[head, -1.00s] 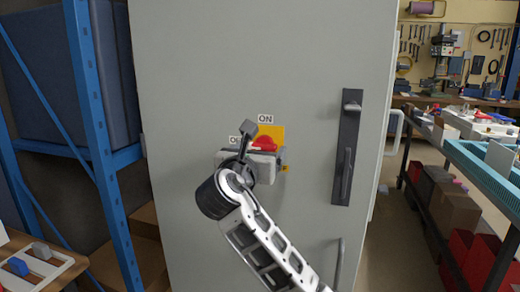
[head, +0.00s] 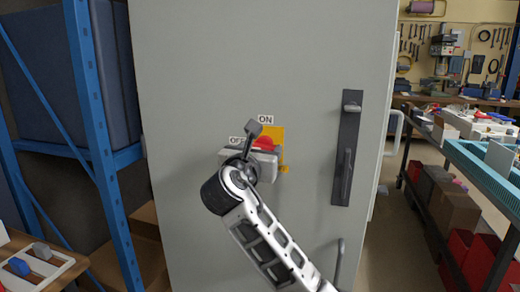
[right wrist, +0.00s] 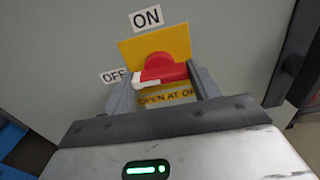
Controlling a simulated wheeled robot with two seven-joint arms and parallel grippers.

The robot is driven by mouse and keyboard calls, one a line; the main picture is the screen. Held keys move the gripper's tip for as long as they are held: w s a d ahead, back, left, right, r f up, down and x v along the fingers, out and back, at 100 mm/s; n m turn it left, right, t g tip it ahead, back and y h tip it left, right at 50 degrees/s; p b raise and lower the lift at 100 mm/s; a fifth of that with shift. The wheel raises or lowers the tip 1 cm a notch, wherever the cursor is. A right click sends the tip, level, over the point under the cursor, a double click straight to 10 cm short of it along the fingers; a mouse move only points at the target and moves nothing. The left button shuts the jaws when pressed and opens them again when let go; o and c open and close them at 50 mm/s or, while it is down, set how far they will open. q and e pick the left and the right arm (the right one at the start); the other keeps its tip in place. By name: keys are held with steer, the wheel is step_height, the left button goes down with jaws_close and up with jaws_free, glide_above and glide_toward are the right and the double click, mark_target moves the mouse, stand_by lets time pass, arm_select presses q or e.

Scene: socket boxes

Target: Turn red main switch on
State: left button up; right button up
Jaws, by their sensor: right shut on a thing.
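The red main switch (head: 265,142) sits on a yellow plate (head: 279,151) on the front of a grey cabinet. In the right wrist view the red switch (right wrist: 162,67) lies between my fingers, its white-marked end low and on the side of the OFF label (right wrist: 115,75). The ON label (right wrist: 147,18) is above it. My right gripper (right wrist: 160,82) is shut on the switch, one finger on each side. In the head view my right gripper (head: 258,154) hides the lower part of the switch. My left gripper is not in view.
The grey cabinet (head: 220,60) fills the middle, with a dark door handle (head: 346,150) right of the switch. A blue shelf frame (head: 92,110) stands at left. A workbench with a turquoise crate (head: 478,165) stands at right.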

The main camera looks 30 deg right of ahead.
steer(key=m+p, duration=0.2)
steer(key=m, duration=0.1)
steer(key=shift+r+p, duration=0.1)
steer(key=shift+p, duration=0.2)
steer(key=shift+f+m, duration=0.2)
steer(key=shift+m, duration=7.2)
steer(key=o, duration=1)
steer(key=shift+r, duration=0.1)
